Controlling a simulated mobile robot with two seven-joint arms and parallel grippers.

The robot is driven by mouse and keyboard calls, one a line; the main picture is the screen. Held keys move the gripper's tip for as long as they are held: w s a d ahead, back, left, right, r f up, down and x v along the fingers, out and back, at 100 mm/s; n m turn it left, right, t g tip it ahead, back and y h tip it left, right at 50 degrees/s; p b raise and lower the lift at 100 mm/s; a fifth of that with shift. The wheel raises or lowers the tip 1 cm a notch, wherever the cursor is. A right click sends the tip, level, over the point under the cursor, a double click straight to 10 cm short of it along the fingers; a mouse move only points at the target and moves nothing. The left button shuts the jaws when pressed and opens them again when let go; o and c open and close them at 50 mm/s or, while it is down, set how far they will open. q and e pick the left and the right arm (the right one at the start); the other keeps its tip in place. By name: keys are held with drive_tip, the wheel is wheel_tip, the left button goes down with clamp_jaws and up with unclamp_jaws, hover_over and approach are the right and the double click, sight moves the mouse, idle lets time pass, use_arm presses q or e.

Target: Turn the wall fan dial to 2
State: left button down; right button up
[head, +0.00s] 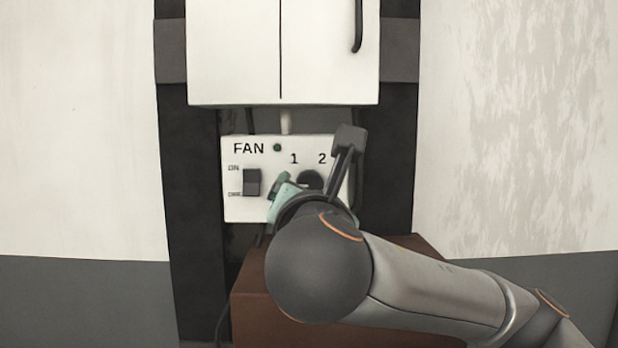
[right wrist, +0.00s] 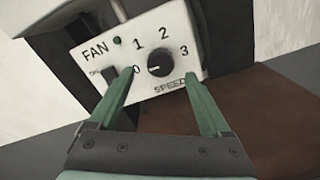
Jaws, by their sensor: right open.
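The fan panel (head: 236,207) is a white box marked FAN, with a dark round dial (head: 312,180) on its right part. In the right wrist view the dial (right wrist: 161,62) sits among the numbers 0, 1, 2 and 3 above the word SPEED. A small pale mark on the dial seems to lie on its left side, towards 0. My right gripper (right wrist: 160,76) is open, its green fingers either side of the dial and apart from it. In the head view my right wrist covers the panel's lower right part. My left gripper is not in view.
A dark rocker switch (head: 252,182) and a small green lamp (head: 277,147) are on the panel. A white cabinet (head: 235,50) with a dark handle hangs above. A brown box (head: 250,300) stands below. The wall at the left is clear.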

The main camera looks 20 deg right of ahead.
sight(310, 186)
drive_tip(key=shift+p+x, duration=0.3)
drive_tip(key=shift+x, duration=2)
drive_tip(key=shift+c, duration=0.3)
clamp_jaws()
